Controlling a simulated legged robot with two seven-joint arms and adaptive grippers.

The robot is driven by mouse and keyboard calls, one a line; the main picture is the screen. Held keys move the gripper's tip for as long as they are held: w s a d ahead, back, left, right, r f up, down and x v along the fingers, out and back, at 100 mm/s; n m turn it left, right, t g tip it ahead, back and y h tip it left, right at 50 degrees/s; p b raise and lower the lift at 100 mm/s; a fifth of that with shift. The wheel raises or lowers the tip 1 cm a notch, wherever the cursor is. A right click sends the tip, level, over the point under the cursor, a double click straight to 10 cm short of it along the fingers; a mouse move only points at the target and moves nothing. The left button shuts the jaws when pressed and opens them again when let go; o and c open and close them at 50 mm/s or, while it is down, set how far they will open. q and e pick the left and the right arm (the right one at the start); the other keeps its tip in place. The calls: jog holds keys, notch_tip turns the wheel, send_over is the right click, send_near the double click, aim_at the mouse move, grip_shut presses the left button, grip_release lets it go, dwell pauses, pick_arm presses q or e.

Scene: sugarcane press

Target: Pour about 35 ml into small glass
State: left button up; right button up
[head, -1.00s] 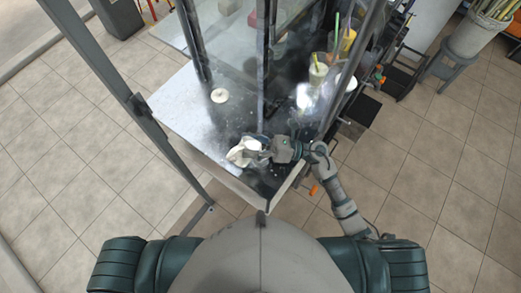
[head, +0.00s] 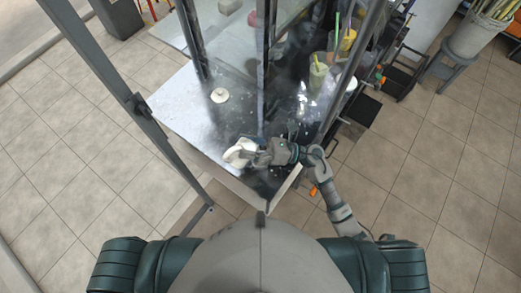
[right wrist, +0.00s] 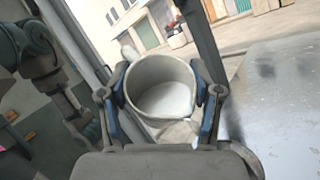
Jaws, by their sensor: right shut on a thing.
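My right gripper (head: 262,155) is shut on a white jug (head: 237,155) over the near part of the metal counter. In the right wrist view the jug (right wrist: 160,85) sits between both fingers (right wrist: 163,97), its open mouth facing the camera. Its handle is at upper left and its lip at lower right; the inside looks pale, and I cannot tell how much liquid it holds. A pale shape shows below the jug's lip, too unclear to name. I cannot pick out a separate small glass for certain. My left gripper does not show in the head view.
The metal counter (head: 180,108) has a white round lid-like piece (head: 219,95) on its left part. A glass of pale drink with a straw (head: 318,77) stands at the right, behind clear panels. Dark upright posts (head: 193,40) and a slanting frame bar (head: 130,100) border the counter.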

aim_at(233, 163)
jog(key=shift+s+a+r+m+y, duration=0.1)
jog(key=shift+r+m+y, duration=0.05)
jog(key=shift+m+y, duration=0.25)
dwell(0.5)
